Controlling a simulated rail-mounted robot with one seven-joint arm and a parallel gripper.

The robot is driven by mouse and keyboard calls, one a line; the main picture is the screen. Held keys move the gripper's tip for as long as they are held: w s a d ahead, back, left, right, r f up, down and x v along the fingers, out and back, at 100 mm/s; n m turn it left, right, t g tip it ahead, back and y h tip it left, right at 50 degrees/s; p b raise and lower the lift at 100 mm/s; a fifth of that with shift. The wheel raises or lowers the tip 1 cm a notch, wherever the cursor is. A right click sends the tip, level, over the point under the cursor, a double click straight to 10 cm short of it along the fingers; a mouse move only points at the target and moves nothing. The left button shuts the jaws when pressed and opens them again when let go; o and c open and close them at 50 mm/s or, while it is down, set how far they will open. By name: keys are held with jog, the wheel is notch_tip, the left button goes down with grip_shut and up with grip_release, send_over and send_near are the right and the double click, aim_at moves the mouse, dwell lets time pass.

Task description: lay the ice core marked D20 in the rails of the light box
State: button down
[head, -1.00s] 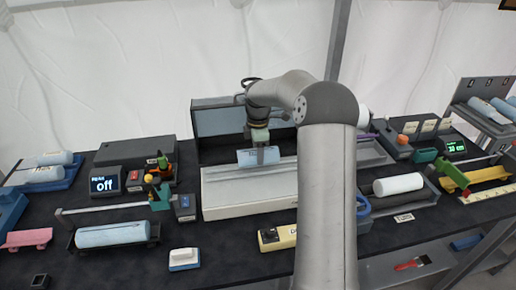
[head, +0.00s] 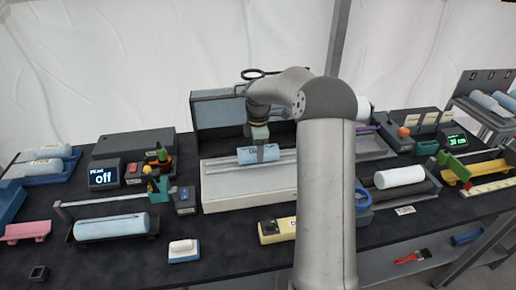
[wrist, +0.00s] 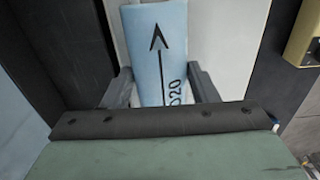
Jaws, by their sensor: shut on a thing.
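The light box (head: 250,191) is a long white box with grey rails (head: 219,166) along its top, in the middle of the head view. My gripper (head: 262,150) points down over the rails and is shut on a pale blue ice core (head: 246,156). The core lies along the rails' direction, at or just above them; I cannot tell whether it touches. In the wrist view the core (wrist: 158,40) shows a black arrow and the mark D20, with a dark finger on each side. The core's lower side is hidden.
A dark upright panel (head: 220,115) stands behind the box. A blue core (head: 110,227) lies in a tray at left front, and a white cylinder (head: 399,176) lies in a dark tray at right. A yellow switch box (head: 277,230) and a white-blue block (head: 184,250) stand in front.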

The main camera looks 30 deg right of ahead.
jog(key=shift+f, duration=0.25)
jog(key=shift+c, duration=2.3)
grip_release()
jog(key=shift+f, duration=0.1)
notch_tip(320, 180, up, 18)
jog(key=b, duration=0.1)
jog(key=shift+f, duration=0.2)
jog(key=s+a+f+m+h, duration=0.15)
jog(key=s+a+m, duration=0.55)
jog(key=s+a, duration=0.7)
jog(key=s+a+f+m, duration=0.1)
jog(key=s+f+m, duration=0.3)
jog(key=s, duration=0.6)
jog(key=s+a+f+m+y, duration=0.1)
jog(key=s+a+f+m, duration=0.1)
jog(key=s+f+m, duration=0.2)
jog(key=s+f, duration=0.3)
jog(key=s, duration=0.3)
jog(key=shift+s+a+t, duration=0.3)
jog(key=shift+s+t, duration=0.1)
